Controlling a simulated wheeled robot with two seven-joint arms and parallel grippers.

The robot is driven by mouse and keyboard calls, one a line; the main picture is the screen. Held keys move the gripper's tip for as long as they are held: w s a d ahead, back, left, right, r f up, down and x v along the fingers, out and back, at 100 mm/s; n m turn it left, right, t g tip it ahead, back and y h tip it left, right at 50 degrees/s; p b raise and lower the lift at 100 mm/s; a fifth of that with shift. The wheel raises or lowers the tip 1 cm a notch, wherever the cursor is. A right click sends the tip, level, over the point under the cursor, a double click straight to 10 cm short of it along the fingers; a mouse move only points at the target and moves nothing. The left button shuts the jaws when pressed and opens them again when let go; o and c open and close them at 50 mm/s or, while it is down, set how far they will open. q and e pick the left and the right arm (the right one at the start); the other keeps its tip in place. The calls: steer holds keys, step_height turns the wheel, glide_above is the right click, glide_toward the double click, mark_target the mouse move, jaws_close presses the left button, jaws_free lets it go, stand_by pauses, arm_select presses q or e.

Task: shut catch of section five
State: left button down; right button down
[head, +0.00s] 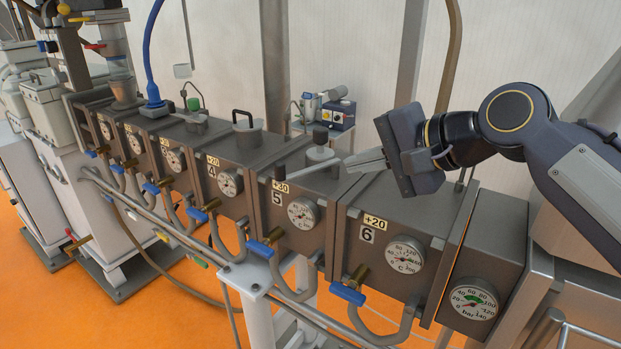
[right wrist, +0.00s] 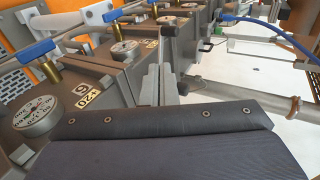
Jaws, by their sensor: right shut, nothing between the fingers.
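Section five (head: 266,222) is a dark metal box with a "5" and "+30" label and a round dial on its front. On its top sits a round grey lid with a dark knob (head: 320,134). A pale lever, which looks like the catch, runs from the lid towards the front edge and ends in a black grip (head: 279,172). My right gripper (head: 350,165) is shut and empty, its fingertips just right of the lid. In the right wrist view its fingers (right wrist: 164,84) point towards a black-tipped part (right wrist: 168,32); contact cannot be told. My left gripper is not in view.
Section six (head: 385,265) stands right of section five, below my right arm. Section four (head: 226,190) has a lid with a black loop handle (head: 243,117). Blue-handled valves and pipes run along the front. A blue-and-grey device (head: 338,114) stands behind.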

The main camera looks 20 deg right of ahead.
stand_by(0.3)
glide_toward(285, 173)
step_height(285, 173, down, 3)
steer(key=w+a, duration=0.1)
steer(key=w, duration=0.1)
steer(key=w+a+p, duration=0.1)
steer(key=shift+w+a+r, duration=0.25)
steer(key=shift+r, duration=0.05)
steer(key=shift+w+a+p, duration=0.3)
steer(key=shift+w, duration=0.2)
